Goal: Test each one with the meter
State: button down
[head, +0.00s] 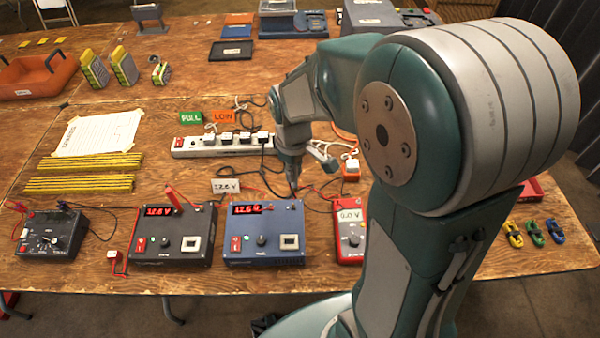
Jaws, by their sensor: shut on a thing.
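A red handheld meter (350,230) lies right of the blue box, its display reading about 0.0 V. A blue box (262,235) and a dark grey box (172,236) each have a red lit display, apparently near 12.6. A red probe (173,199) stands at the dark box's top. A black dial device (51,236) sits at far left. A white power strip (222,144) holds several black plugs. My gripper (293,184) points down behind the blue box's back edge, shut on a small dark thing I cannot identify. The fingertips are small and partly unclear.
Green FULL and orange LOW cards (221,117) lie behind the strip. A voltage card (226,186) stands before it. Red and black leads cross near the gripper. Yellow striped bars (80,183), an orange tray (38,77) and yellow-green packs (124,66) are left.

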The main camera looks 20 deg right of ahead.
aim_at(294, 185)
jog(key=shift+a+f, duration=0.3)
jog(key=f, duration=0.5)
jog(key=shift+d+f, duration=0.1)
jog(key=shift+d, duration=0.25)
jog(key=shift+f, duration=0.1)
jog(key=shift+a, duration=0.7)
jog(key=shift+d, duration=0.6)
jog(key=shift+a, duration=0.35)
jog(key=shift+f, duration=0.9)
dwell(1.0)
